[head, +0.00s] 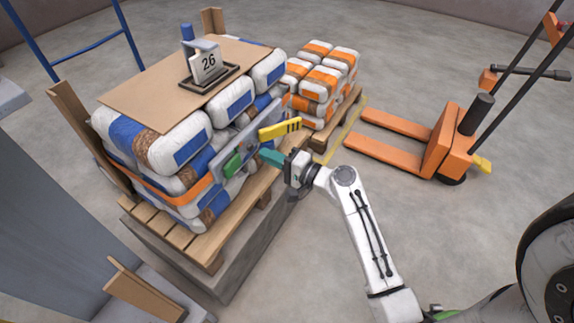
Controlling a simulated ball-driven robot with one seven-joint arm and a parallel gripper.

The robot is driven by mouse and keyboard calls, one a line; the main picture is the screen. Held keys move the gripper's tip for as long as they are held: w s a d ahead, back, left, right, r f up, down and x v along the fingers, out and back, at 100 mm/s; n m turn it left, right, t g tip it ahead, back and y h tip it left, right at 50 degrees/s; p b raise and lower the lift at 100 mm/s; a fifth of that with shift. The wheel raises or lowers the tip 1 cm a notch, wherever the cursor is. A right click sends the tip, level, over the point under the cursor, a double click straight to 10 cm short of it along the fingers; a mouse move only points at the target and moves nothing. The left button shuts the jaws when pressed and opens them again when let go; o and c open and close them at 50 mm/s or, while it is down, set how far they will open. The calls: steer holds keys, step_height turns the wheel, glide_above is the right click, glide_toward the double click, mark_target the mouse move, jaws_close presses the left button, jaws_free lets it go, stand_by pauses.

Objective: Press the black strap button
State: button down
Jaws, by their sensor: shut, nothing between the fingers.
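A grey strapping tool (238,140) sits at the side of the stack of white and blue bags, on the orange strap (170,190). It has a green block (233,166) at its lower left and a yellow handle with black stripes (280,129) at its upper right. I cannot make out a separate black button on it. My gripper (265,154), with teal fingers, is shut and empty. It points left at the tool, below the yellow handle and right of the green block. I cannot tell whether the fingertips touch the tool.
The bags stand on a wooden pallet (205,252) over a grey plinth. A cardboard sheet (150,88) and a "26" sign (207,64) lie on top. Orange-banded bags (322,80) stand behind. An orange pallet truck (440,140) is at right. Floor between is clear.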

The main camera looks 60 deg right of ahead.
mark_target(250, 147)
steer(key=shift+w, duration=1.4)
